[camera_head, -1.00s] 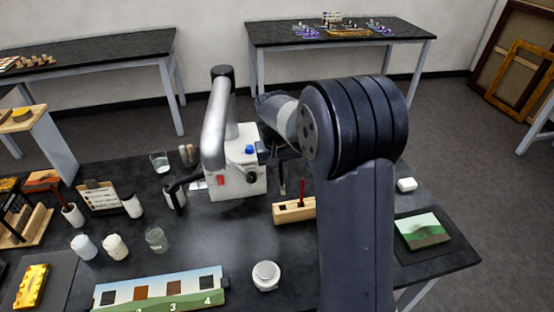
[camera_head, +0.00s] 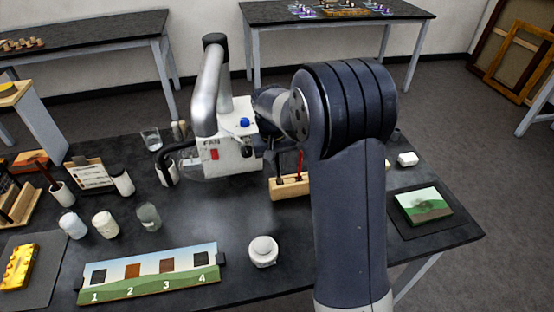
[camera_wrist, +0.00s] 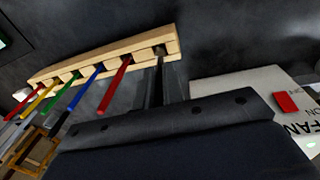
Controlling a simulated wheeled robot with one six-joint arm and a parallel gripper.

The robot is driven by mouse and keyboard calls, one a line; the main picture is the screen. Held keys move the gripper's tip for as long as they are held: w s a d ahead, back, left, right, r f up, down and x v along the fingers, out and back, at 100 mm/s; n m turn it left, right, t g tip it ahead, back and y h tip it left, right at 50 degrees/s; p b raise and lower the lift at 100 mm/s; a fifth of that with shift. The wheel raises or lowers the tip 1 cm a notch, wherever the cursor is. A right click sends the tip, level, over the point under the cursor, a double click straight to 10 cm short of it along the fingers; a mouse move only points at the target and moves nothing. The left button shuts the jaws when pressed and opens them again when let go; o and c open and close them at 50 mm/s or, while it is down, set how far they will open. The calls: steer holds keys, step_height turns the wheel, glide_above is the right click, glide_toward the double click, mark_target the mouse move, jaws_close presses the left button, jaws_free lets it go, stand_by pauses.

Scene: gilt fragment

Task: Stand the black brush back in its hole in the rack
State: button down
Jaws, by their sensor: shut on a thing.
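The pale wooden rack (camera_wrist: 105,60) crosses the upper wrist view, with several coloured brushes standing in its holes. A red brush (camera_wrist: 116,86) stands beside the end hole (camera_wrist: 160,50). My gripper (camera_wrist: 162,80) is shut on the black brush (camera_wrist: 158,68), whose dark, thin shaft shows between the fingers. The brush's far end lines up with the end hole; I cannot tell how deep it sits. In the head view the rack (camera_head: 288,187) is partly hidden by my arm, and the dark shaft (camera_head: 279,166) stands over its left end, below my gripper (camera_head: 277,148).
A white box marked FAN (camera_head: 230,153) with a silver duct (camera_head: 210,90) stands close left of the rack. A white round jar (camera_head: 263,251) and a numbered landscape panel (camera_head: 150,274) lie nearer. Cups (camera_head: 105,224) stand to the left. The table between jar and rack is clear.

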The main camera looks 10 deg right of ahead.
steer(key=shift+f, duration=0.25)
steer(key=c, duration=1.5)
jaws_free()
steer(key=shift+o, duration=0.2)
steer(key=shift+r, duration=0.1)
step_height(320, 180, up, 11)
steer(key=a+b, duration=0.1)
steer(key=shift+s+f, duration=0.2)
steer(key=shift+s, duration=0.1)
steer(key=shift+f, duration=0.1)
